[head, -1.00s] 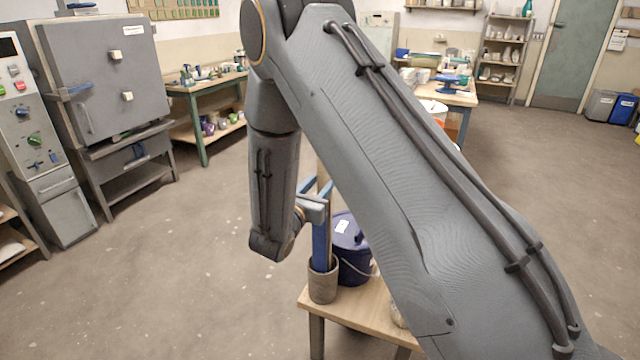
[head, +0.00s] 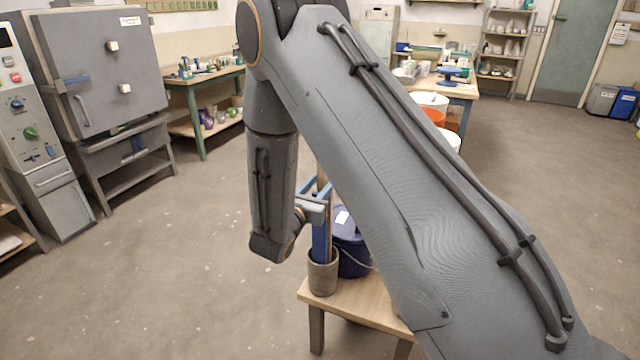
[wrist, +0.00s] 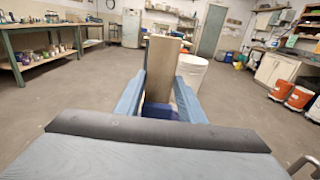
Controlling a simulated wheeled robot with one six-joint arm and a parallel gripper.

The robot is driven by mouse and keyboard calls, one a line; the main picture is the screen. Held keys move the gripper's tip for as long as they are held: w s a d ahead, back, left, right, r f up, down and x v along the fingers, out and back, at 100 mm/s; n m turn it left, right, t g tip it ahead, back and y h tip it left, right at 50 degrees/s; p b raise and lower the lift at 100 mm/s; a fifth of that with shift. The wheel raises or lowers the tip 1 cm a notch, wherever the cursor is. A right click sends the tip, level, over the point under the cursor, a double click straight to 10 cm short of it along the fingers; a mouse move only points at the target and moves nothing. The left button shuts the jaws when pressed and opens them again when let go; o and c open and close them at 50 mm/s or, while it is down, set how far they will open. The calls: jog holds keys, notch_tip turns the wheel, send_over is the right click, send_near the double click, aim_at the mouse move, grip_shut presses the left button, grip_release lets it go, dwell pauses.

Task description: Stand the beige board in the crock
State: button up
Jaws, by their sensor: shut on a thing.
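The beige board (head: 322,178) stands upright between the blue fingers of my gripper (head: 318,190), which is shut on it. In the wrist view the board (wrist: 161,68) rises between the two fingers (wrist: 158,90). The grey-brown crock (head: 322,277) stands at the left end of a small wooden table, below my gripper. A blue upright piece (head: 320,242) shows between my gripper and the crock and goes down into its mouth. The beige board's lower end is hidden, so I cannot tell whether it is inside the crock.
A dark blue lidded bucket (head: 350,243) stands right behind the crock on the small table (head: 345,302). My arm hides the table's right part. White and orange buckets (head: 432,115) stand farther back. The floor to the left is clear.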

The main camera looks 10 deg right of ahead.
jog(key=shift+f+b, duration=0.45)
jog(key=shift+f, duration=0.35)
jog(key=o, duration=1.4)
jog(key=shift+c, duration=0.2)
jog(key=shift+r+p, duration=0.15)
jog(key=shift+p, duration=0.15)
jog(key=shift+c, duration=0.3)
jog(key=p, duration=0.3)
jog(key=shift+r, duration=0.3)
notch_tip(320, 180, up, 9)
jog(key=p, duration=0.5)
jog(key=shift+r+p, duration=0.15)
jog(key=shift+p, duration=0.15)
